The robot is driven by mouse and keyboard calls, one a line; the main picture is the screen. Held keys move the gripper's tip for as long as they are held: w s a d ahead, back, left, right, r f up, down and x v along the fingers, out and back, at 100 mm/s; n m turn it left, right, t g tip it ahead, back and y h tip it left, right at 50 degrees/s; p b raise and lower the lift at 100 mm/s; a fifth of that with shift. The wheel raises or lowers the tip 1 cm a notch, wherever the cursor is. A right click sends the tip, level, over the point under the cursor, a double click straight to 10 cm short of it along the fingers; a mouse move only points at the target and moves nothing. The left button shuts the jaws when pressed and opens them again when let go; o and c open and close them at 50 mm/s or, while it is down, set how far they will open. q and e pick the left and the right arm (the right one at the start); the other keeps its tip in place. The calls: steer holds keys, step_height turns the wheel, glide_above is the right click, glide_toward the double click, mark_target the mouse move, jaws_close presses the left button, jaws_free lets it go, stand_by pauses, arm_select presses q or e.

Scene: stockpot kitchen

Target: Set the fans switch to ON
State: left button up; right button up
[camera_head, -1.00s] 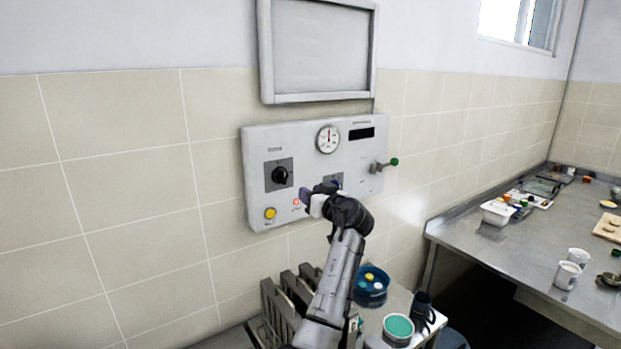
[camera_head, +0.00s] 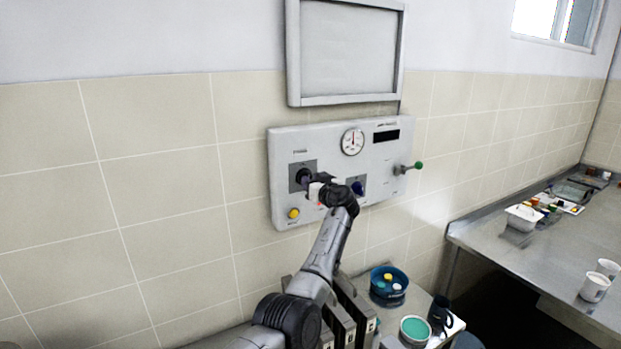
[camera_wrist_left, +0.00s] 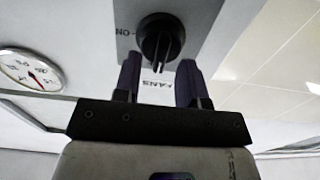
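The fans switch is a dark rotary knob (camera_head: 300,178) on a grey plate at the left of the wall control panel (camera_head: 283,210). In the left wrist view the black knob (camera_wrist_left: 160,38) has an upside-down FANS label and an ON mark beside it. My left gripper (camera_head: 312,182) is in front of the plate and partly covers it in the head view. In the wrist view its two dark fingers (camera_wrist_left: 160,62) are apart, with the knob just beyond and between their tips. No grip shows. Whether a finger touches the knob is unclear. My right gripper is out of view.
Below stand a blue pot (camera_head: 388,290) and a green-topped can (camera_head: 414,329). A steel counter (camera_head: 500,245) is at the right.

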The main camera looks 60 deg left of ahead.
arm_select(q)
steer(key=shift+a, duration=0.7)
steer(key=shift+c, duration=0.5)
jaws_close()
